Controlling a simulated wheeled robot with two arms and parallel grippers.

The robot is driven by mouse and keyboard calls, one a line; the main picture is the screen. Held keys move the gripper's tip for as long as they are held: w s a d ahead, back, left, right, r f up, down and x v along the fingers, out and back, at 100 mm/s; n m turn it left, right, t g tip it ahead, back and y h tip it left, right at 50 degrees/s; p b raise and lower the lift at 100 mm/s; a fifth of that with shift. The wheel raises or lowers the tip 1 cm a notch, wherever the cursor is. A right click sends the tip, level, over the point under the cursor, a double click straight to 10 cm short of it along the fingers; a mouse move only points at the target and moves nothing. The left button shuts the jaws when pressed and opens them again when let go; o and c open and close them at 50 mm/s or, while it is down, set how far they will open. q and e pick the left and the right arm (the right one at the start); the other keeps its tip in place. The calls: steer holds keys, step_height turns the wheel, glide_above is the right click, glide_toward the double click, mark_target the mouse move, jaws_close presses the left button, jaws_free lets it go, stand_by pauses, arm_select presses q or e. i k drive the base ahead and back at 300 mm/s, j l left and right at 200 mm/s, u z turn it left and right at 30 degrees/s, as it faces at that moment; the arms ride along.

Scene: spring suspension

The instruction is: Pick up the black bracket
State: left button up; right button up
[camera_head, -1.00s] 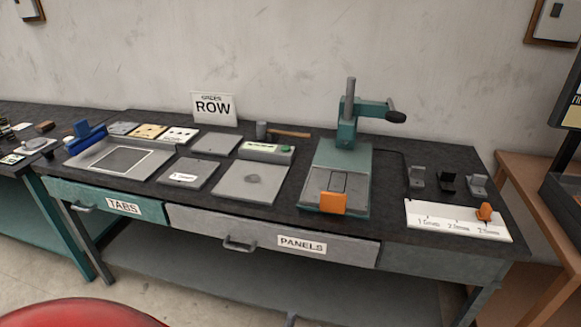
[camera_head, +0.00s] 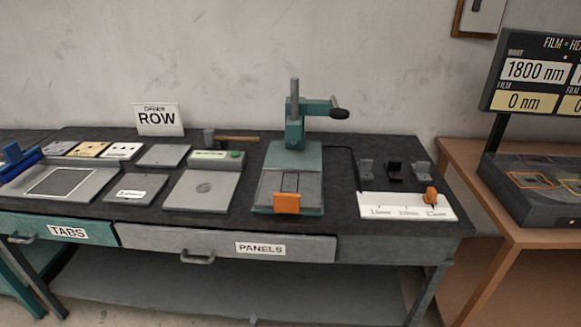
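The black bracket (camera_head: 394,172) stands on the dark workbench top at the right, behind the white scale plate (camera_head: 405,206). It sits between two grey brackets, one on its left (camera_head: 366,169) and one on its right (camera_head: 422,170), with small gaps. Neither of my grippers shows in the head view.
A teal lever press (camera_head: 296,150) with an orange block (camera_head: 287,203) stands left of the brackets. An orange pointer (camera_head: 431,196) sits on the scale plate. A wooden table (camera_head: 465,160) with a monitor (camera_head: 540,75) is at the right. Flat plates cover the bench's left.

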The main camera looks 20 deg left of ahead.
mark_target(393, 167)
steer(key=i+l+u, duration=0.1)
steer(key=u, duration=0.75)
steer(key=l+u, duration=0.4)
steer(key=l, duration=0.55)
steer(key=l+u, duration=0.45)
steer(key=l, duration=0.5)
